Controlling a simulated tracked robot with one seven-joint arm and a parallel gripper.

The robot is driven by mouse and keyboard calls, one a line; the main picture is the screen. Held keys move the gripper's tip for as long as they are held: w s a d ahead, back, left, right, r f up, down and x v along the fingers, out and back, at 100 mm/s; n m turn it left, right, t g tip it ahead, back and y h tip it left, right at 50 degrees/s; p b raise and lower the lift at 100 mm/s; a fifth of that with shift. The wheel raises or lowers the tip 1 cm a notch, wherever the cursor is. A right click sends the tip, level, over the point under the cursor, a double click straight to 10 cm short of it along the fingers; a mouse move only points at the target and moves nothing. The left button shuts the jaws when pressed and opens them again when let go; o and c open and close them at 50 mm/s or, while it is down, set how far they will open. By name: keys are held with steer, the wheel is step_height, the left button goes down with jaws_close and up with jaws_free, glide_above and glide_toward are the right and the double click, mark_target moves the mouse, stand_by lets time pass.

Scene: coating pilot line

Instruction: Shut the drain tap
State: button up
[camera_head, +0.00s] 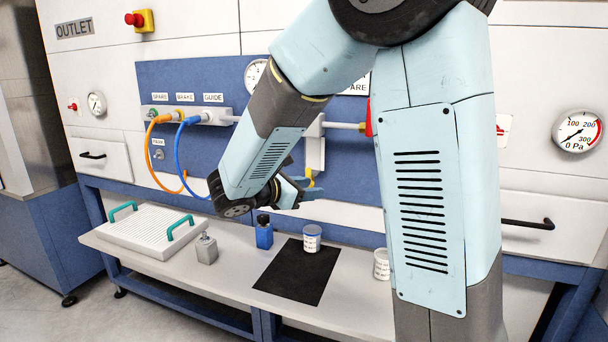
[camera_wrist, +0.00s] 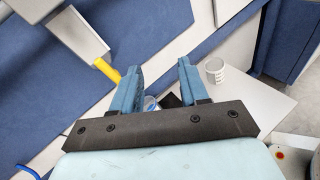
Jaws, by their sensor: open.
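A pale grey block (camera_head: 315,147) hangs below a horizontal pipe on the blue panel, with a short yellow piece (camera_head: 311,177) at its lower end. This looks like the drain tap, but I see no label for it. The block (camera_wrist: 78,32) and yellow piece (camera_wrist: 106,71) also show in the wrist view. My gripper (camera_head: 300,188) is open and empty, close to the yellow piece. In the wrist view, my gripper (camera_wrist: 157,78) has the yellow piece just outside its left finger, not between the fingers. Whether they touch I cannot tell. My arm hides part of the panel.
A red part (camera_head: 369,122) is half hidden behind my arm. Orange (camera_head: 155,160) and blue (camera_head: 176,155) hoses hang left of my gripper. Below, the bench (camera_head: 225,277) carries a blue bottle (camera_head: 264,236), a grey bottle (camera_head: 207,249), tubs (camera_head: 312,243) and a black mat (camera_head: 290,280).

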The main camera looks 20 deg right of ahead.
mark_target(307, 172)
steer(key=w+a+f+n+t, duration=0.1)
steer(key=w+a+n+t, duration=0.4)
steer(key=a, duration=0.3)
steer(key=x, duration=1.4)
steer(key=shift+s+d+f, duration=0.1)
steer(key=shift+s+d, duration=0.05)
jaws_close()
